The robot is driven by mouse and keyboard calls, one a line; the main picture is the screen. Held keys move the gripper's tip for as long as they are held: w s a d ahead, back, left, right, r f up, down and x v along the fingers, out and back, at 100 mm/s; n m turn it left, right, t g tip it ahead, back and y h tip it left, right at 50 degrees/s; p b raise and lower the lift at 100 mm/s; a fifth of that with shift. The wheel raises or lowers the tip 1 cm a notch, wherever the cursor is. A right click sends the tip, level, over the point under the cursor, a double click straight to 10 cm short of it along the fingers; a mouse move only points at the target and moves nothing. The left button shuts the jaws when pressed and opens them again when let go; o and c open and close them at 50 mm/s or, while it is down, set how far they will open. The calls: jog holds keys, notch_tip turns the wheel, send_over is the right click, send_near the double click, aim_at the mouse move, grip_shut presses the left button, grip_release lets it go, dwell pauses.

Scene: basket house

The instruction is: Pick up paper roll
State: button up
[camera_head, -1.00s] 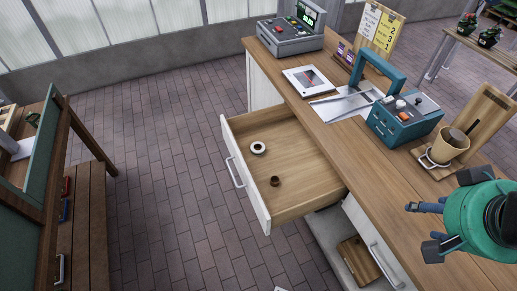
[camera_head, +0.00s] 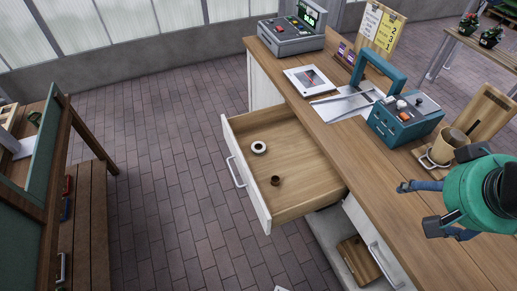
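A small white roll with a dark centre (camera_head: 259,147), which looks like the paper roll, lies in the open wooden drawer (camera_head: 303,163) near its back left. A small brown cup-like item or roll (camera_head: 275,180) lies in the same drawer, nearer the drawer front; I cannot tell exactly what it is. My gripper (camera_head: 418,207) is at the right, over the counter, well to the right of the drawer. Its dark fingers are spread apart with nothing seen between them.
The counter (camera_head: 385,172) holds a teal box-shaped device (camera_head: 402,122), a grey register (camera_head: 290,36), a white framed card (camera_head: 310,80) and a tan cup (camera_head: 447,146) near my gripper. A wooden bench (camera_head: 88,228) stands at the left. The brick floor between is clear.

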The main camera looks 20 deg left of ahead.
jog(key=w+a+g+p, duration=0.1)
jog(key=w+a+p, duration=0.1)
jog(key=w+a, duration=0.85)
jog(key=w+a+g+p, duration=0.2)
jog(key=w+a, duration=0.4)
jog(key=w, duration=1)
jog(key=n+g+p, duration=0.2)
jog(key=p, duration=0.2)
send_over(259, 146)
notch_tip(259, 146, down, 38)
jog(key=shift+f, duration=0.15)
jog(key=shift+a, duration=0.1)
jog(key=shift+f, duration=4.3)
